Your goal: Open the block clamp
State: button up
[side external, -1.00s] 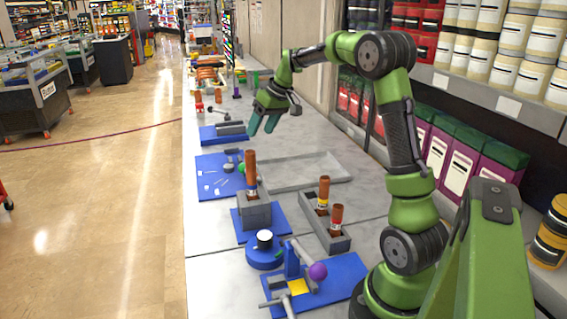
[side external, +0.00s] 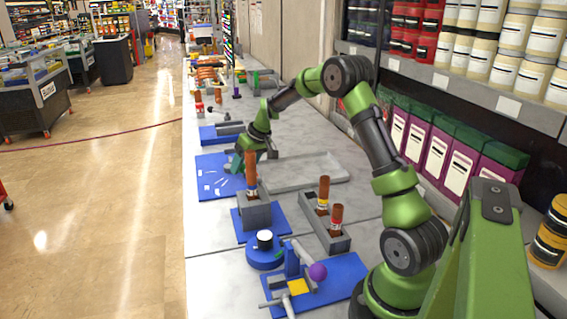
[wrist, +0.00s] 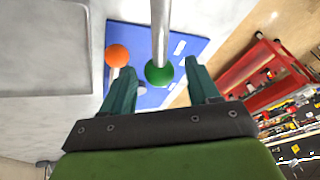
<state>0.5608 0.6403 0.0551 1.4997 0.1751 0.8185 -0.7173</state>
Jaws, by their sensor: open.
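In the wrist view a green ball (wrist: 158,74) sits at the end of a silver rod (wrist: 160,28). It lies between the fingertips of my gripper (wrist: 159,67), with gaps on both sides. An orange ball (wrist: 117,55) on a short post is just left of the left finger. Both balls are over a blue board (wrist: 190,45) with white labels. In the side external view my gripper (side external: 241,163) is low over that blue board (side external: 212,178), and its fingers cover the green ball. I cannot tell for certain which fixture is the block clamp.
A grey tray (side external: 305,169) lies right of my gripper. A grey block with a brown-handled piece (side external: 250,172) stands in front. Nearer are a round blue fixture (side external: 264,257) and a lever with a purple ball (side external: 318,271). Another blue-based fixture (side external: 217,139) is behind.

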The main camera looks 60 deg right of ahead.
grip_shut()
dwell(0.5)
jog(key=s+a+n+g+y, duration=0.1)
jog(key=a+n+g+y, duration=0.3)
jog(key=a+n, duration=0.5)
jog(key=shift+s+a+n, duration=0.15)
jog(key=shift+a+n, duration=0.2)
jog(key=shift+n, duration=2.15)
jog(key=shift+s, duration=0.1)
grip_release()
